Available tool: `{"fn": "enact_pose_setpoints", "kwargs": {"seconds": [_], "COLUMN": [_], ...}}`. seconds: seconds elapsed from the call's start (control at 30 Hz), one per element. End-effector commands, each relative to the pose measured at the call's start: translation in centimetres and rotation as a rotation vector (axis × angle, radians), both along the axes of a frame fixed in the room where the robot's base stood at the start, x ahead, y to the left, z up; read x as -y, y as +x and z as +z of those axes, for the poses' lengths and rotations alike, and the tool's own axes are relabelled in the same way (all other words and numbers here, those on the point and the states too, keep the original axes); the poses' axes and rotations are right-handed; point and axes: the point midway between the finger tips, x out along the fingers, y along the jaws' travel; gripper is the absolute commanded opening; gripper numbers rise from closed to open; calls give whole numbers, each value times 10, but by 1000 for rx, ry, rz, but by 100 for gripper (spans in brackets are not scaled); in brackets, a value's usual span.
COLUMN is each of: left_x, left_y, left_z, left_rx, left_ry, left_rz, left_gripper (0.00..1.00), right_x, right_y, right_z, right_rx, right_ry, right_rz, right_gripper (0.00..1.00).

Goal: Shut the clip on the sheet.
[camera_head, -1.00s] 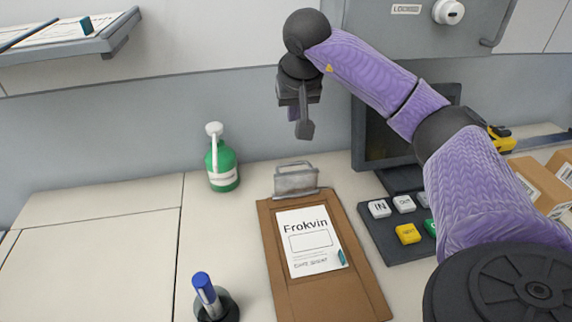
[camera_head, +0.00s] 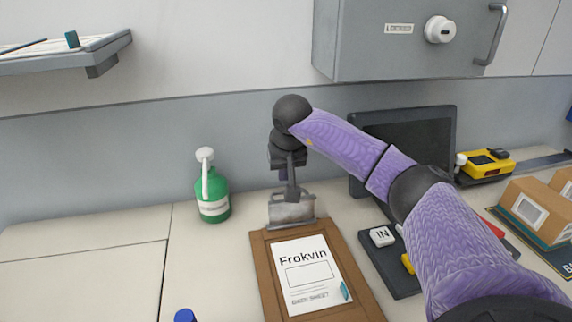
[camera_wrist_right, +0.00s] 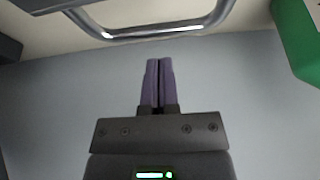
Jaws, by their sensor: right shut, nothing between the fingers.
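The brown clipboard (camera_head: 268,285) lies on the counter with a white sheet (camera_head: 306,275) marked "Frokvin" on it. The metal clip (camera_head: 291,211) is at the clipboard's far end, its handle standing up; whether it presses on the sheet I cannot tell. My right gripper (camera_head: 292,196) points down at the clip's raised handle, overlapping its top edge in the head view. Contact is not clear. In the right wrist view the fingers (camera_wrist_right: 159,66) are shut and empty, with the clip's wire handle (camera_wrist_right: 150,30) beyond their tips. My left gripper is not in view.
A green bottle (camera_head: 213,195) stands left of the clip. A blue marker cap (camera_head: 185,315) shows at the bottom edge. The counter at left is clear.

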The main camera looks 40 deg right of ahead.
Motion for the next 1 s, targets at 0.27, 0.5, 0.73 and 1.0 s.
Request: {"fn": "enact_pose_setpoints", "kwargs": {"seconds": [0.27,0.5,0.73,1.0], "left_x": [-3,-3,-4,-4], "left_y": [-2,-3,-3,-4], "left_z": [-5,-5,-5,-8], "left_rx": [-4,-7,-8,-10], "left_ry": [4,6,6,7], "left_rz": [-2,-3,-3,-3], "left_gripper": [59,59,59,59], "right_x": [-12,-17,-17,-16], "right_y": [-21,-29,-29,-27], "right_z": [-6,-2,-2,-1], "right_rx": [1,1,1,43], "right_ry": [0,-1,-1,-24], "right_rz": [2,1,1,1], "right_gripper": [0,0,0,0]}}
